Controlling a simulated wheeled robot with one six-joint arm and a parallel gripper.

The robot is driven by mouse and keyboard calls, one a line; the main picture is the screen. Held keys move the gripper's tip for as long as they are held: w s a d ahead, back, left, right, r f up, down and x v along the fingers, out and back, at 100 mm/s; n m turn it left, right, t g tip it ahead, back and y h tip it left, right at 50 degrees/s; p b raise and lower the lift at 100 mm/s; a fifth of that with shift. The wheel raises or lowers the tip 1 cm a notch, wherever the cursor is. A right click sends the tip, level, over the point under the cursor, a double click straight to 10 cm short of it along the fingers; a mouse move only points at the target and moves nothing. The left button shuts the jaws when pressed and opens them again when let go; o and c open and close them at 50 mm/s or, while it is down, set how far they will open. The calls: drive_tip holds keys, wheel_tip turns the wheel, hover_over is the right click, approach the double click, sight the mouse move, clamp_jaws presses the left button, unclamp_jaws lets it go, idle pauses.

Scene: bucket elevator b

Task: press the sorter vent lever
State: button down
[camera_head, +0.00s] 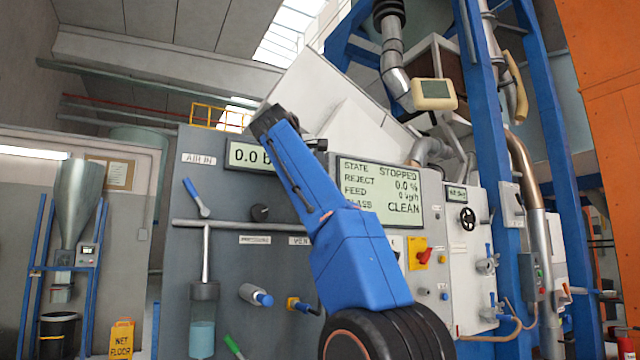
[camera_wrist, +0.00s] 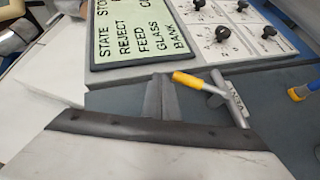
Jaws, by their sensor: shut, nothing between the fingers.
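The vent lever shows in the wrist view, with a yellow grip (camera_wrist: 191,79) and a metal stem (camera_wrist: 217,87) on the grey panel, beside a label (camera_wrist: 238,107) reading VENT. Its grip points left toward my gripper (camera_wrist: 161,79). My gripper is shut and empty, its dark fingertips just left of the grip's end; I cannot tell whether they touch. In the head view, part of the VENT label (camera_head: 299,241) shows beside my blue arm. The lever itself and my gripper's fingers are not visible there, apparently behind my arm.
A status screen (camera_head: 380,190) reading STOPPED and CLEAN lies above the lever; it also shows in the wrist view (camera_wrist: 140,32). Black knobs (camera_wrist: 222,34) stand at its right. A yellow-and-blue fitting (camera_wrist: 301,92) juts out right of the lever.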

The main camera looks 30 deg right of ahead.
drive_tip(key=shift+a, duration=0.1)
drive_tip(key=v, duration=1.7)
drive_tip(key=shift+s+r, duration=0.1)
drive_tip(key=shift+s, duration=0.05)
idle(0.5)
